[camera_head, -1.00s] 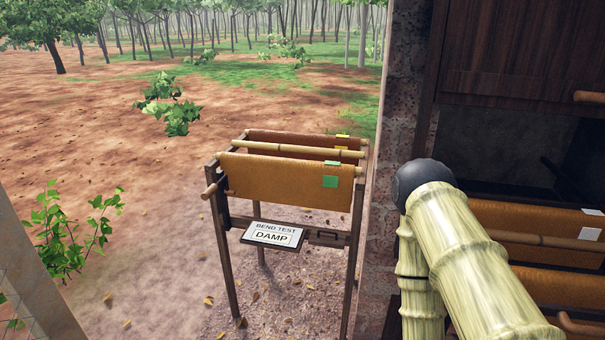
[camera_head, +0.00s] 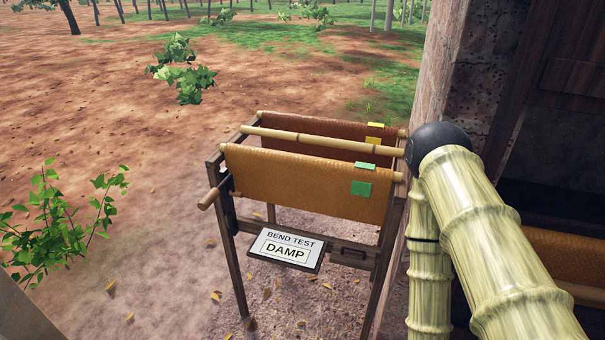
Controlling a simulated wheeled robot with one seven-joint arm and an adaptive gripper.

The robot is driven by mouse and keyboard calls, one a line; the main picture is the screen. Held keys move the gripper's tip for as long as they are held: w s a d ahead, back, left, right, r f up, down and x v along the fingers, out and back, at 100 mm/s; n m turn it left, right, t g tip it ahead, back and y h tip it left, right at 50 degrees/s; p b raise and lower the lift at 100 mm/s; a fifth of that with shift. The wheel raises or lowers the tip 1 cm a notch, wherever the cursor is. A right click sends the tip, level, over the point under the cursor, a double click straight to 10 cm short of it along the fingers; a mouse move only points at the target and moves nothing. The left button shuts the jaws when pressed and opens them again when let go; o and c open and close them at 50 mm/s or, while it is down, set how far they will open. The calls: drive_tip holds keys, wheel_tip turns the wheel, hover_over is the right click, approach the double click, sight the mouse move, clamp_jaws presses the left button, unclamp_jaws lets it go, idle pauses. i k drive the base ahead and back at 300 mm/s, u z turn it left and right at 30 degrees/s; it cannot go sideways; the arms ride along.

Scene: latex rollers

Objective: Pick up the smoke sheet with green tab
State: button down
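The smoke sheet with a green tab (camera_head: 290,185) is an orange-brown sheet hanging over the front pole of a wooden rack. Its green tab (camera_head: 361,188) is near its upper right, with another green piece on its top edge. My arm, with bamboo-like links, fills the right side and just overlaps the rack's right end in the picture. My gripper is not in view.
A darker sheet with a yellow tab (camera_head: 374,139) hangs behind, with a bare bamboo pole (camera_head: 320,142) between. A "BEND TEST DAMP" sign (camera_head: 287,249) is on the rack's front. A stone pillar (camera_head: 440,80) and dark cabinet are at right. Open ground lies left.

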sight(358, 192)
drive_tip(key=k, duration=1.3)
drive_tip(key=u, duration=0.6)
drive_tip(key=i, duration=0.6)
drive_tip(key=u, duration=0.5)
drive_tip(key=i, duration=0.7)
drive_tip(key=z, duration=0.6)
drive_tip(key=i, duration=0.6)
drive_tip(key=z, duration=0.55)
